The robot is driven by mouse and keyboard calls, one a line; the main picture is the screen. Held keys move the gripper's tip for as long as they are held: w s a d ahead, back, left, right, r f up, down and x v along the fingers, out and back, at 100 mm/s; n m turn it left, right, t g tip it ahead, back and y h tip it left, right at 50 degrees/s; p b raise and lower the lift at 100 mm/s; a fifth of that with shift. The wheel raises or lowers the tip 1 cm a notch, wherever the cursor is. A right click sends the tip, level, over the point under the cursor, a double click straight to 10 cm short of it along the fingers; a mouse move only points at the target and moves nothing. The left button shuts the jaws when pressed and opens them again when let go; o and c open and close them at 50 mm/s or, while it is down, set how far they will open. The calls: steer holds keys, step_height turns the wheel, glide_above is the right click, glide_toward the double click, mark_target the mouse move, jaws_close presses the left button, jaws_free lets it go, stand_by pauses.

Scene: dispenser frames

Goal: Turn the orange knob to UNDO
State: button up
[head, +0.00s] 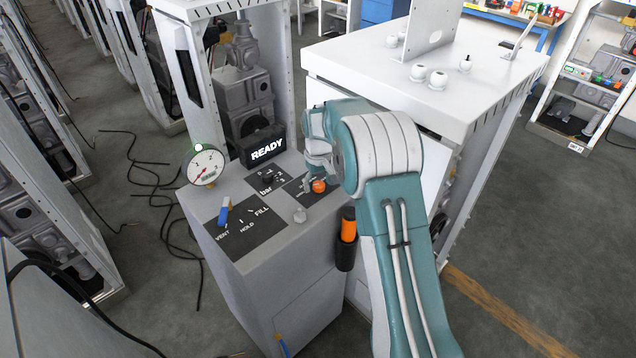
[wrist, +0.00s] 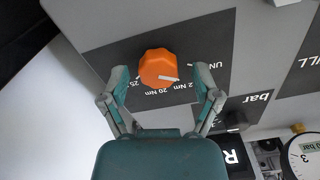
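The orange knob (wrist: 158,67) sits on a dark label panel (wrist: 205,40) in the wrist view. Its white mark is on the lower right part, near the 20 Nm and 2 Nm labels; the exact setting is hard to tell. A label starting "UN" is partly visible to the right. My gripper (wrist: 161,74) is open, with one finger on each side of the knob and visible gaps between. In the head view the knob (head: 319,186) is on the grey console top (head: 272,229), just below my gripper (head: 312,181), which is partly hidden by my arm.
A white cabinet (head: 400,75) stands close behind. Black cables (head: 160,195) lie on the floor.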

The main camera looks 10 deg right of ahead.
mark_target(318, 183)
step_height(318, 183, up, 12)
stand_by(0.6)
steer(key=shift+w, duration=0.1)
